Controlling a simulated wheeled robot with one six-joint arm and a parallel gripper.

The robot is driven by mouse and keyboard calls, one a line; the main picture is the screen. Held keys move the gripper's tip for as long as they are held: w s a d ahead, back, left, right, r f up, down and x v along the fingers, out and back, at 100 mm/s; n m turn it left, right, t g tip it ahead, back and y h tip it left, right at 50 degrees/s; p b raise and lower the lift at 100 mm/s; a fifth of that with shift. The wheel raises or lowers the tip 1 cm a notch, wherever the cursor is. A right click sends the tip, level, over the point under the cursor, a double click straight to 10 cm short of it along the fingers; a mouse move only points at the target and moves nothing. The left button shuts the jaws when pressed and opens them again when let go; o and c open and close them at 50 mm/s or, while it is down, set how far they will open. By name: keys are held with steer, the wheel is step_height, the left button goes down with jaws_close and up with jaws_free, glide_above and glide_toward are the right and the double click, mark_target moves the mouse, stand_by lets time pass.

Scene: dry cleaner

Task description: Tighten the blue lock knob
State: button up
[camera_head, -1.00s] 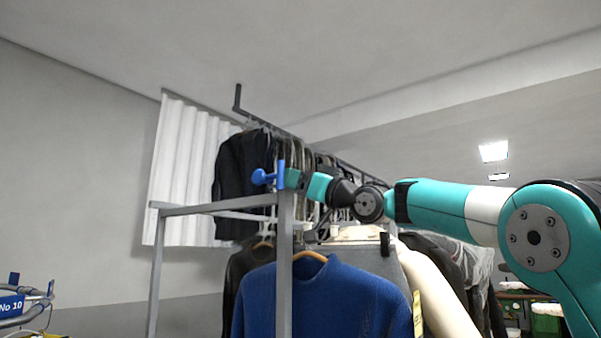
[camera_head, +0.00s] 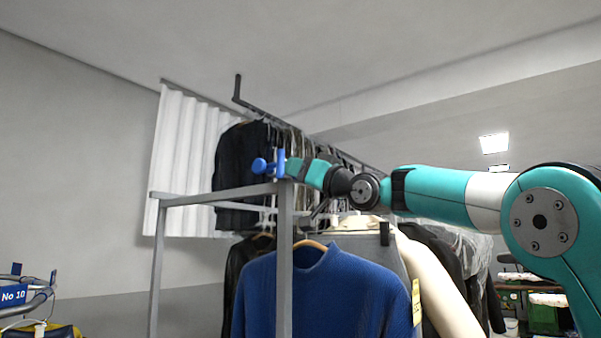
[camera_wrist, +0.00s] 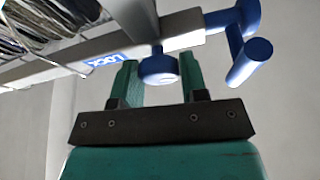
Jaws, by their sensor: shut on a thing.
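The blue lock knob (camera_wrist: 158,68) is a short round knob under a grey metal rail, beside a "Lock" label (camera_wrist: 104,59) in the wrist view. My gripper (camera_wrist: 161,76) is shut on it, one teal finger on each side. In the head view my gripper (camera_head: 291,168) is at the top corner of the grey rack frame; the lock knob cannot be made out there. A separate blue crank-like handle (camera_wrist: 249,62) is at the rail's end, right of my fingers; it also shows in the head view (camera_head: 262,165).
The grey frame (camera_head: 285,240) stands below my gripper. A blue sweater (camera_head: 330,295) and a dark jacket (camera_head: 240,165) hang close by, with more garments behind. Shiny wrapped material (camera_wrist: 45,30) is near the rail. A white curtain (camera_head: 180,160) hangs at the left.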

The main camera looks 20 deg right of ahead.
steer(key=shift+m+g+h+p, duration=0.2)
steer(key=shift+m+h+p, duration=0.8)
steer(key=shift+m, duration=2.35)
steer(key=shift+m+g+h+p, duration=0.2)
steer(key=shift+m+h, duration=1.55)
steer(key=shift+m, duration=1.65)
steer(key=shift+m+g+h+p, duration=0.2)
steer(key=shift+m+h+p, duration=0.8)
steer(key=shift+m, duration=2.35)
steer(key=shift+h+b, duration=0.35)
steer(key=shift+b, duration=0.05)
steer(key=o, duration=0.9)
steer(key=shift+d, duration=0.1)
steer(key=b+v, duration=0.8)
steer(key=v, duration=0.9)
steer(key=shift+s+d+b, duration=0.1)
steer(key=shift+s+b, duration=0.05)
steer(key=shift+b, duration=0.2)
